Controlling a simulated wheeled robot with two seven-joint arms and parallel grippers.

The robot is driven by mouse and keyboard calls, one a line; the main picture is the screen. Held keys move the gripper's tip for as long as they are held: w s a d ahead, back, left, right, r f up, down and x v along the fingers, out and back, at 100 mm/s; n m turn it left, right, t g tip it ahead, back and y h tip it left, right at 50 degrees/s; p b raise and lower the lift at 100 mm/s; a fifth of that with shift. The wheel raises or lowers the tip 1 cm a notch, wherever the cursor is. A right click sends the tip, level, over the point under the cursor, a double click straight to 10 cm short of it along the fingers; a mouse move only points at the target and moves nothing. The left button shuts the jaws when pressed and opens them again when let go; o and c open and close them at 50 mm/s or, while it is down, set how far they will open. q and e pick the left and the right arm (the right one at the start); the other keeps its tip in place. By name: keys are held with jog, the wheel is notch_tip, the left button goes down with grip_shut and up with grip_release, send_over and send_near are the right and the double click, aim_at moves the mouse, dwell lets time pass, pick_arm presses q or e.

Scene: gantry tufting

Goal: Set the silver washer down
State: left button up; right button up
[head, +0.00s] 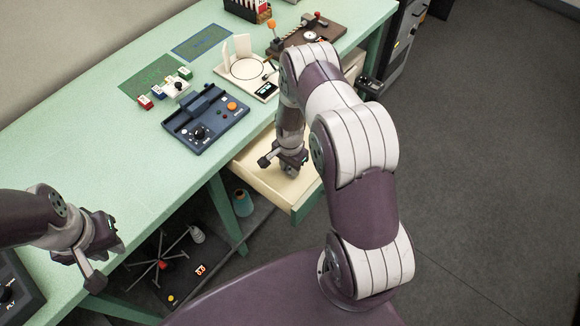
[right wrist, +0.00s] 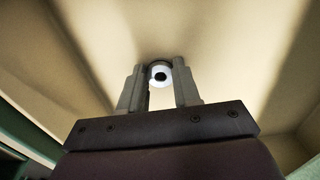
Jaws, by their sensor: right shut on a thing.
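My right gripper (head: 283,167) is low over the open cream drawer (head: 297,192) under the green bench. In the right wrist view its two fingertips (right wrist: 160,82) are shut on the silver washer (right wrist: 160,69), a small pale ring with a dark centre and a grey rim. The washer is at the very tips, with the drawer's cream inside behind it. I cannot tell whether it touches the drawer floor. In the head view the washer is hidden by the gripper. My left gripper (head: 105,264) is open and empty, by the bench's front edge.
On the green bench (head: 100,165) stand a blue control box (head: 206,118), several small coloured blocks (head: 159,93), a white scale-like device (head: 246,75) and a brown board (head: 306,36). A teal spool (head: 242,203) and a spoked stand (head: 163,264) are below.

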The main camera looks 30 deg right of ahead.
jog(key=o, duration=1)
jog(key=shift+o, duration=0.2)
jog(key=shift+w+r, duration=0.1)
jog(key=shift+r, duration=0.4)
notch_tip(320, 180, up, 16)
jog(key=s+a+n, duration=0.2)
jog(key=n, duration=0.1)
jog(key=s+a+r+n, duration=0.3)
jog(key=s+r+n, duration=0.1)
jog(key=s+n, duration=0.1)
jog(key=s+a+r+n+t, duration=0.1)
jog(key=s+a+r+n, duration=0.2)
jog(key=s+r+n, duration=0.1)
jog(key=s+n, duration=0.1)
jog(key=s, duration=0.1)
jog(key=shift+s+n+b, duration=0.3)
jog(key=shift+s+n, duration=0.1)
